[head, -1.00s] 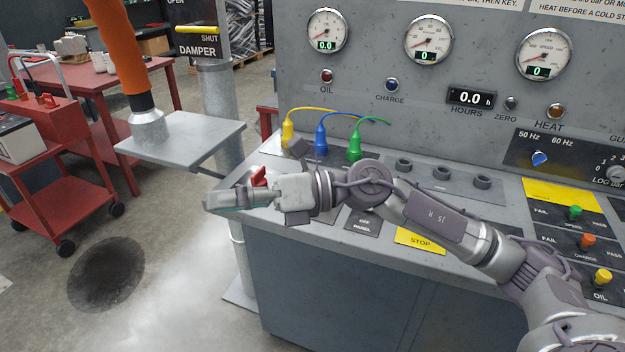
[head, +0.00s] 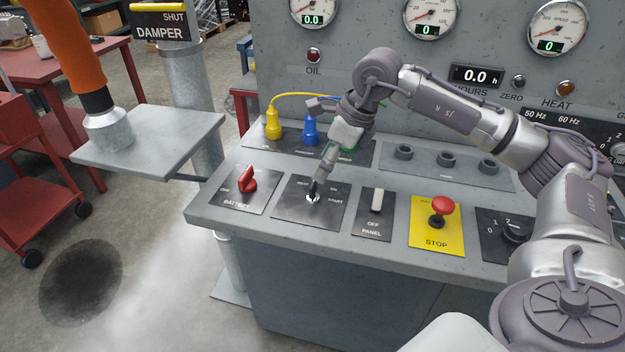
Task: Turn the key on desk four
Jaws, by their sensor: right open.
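The key switch (head: 312,198) sits on a black plate (head: 293,212) near the front left of the grey desk (head: 345,281), with small position labels around it, one of them START. My right gripper (head: 315,188) points down at the switch from above and behind, its fingertips at or very near it. The gripper is open, though the gap is hard to see at this size. The fingertips cover part of the switch, so I cannot tell whether they touch a key. My left gripper is not in view.
A red battery knob (head: 247,180) is left of the key plate. A white panel switch (head: 377,200) and a red stop button (head: 442,206) are to the right. Yellow (head: 273,123) and blue (head: 310,131) plugs stand behind. A flat grey plate (head: 158,141) is at left.

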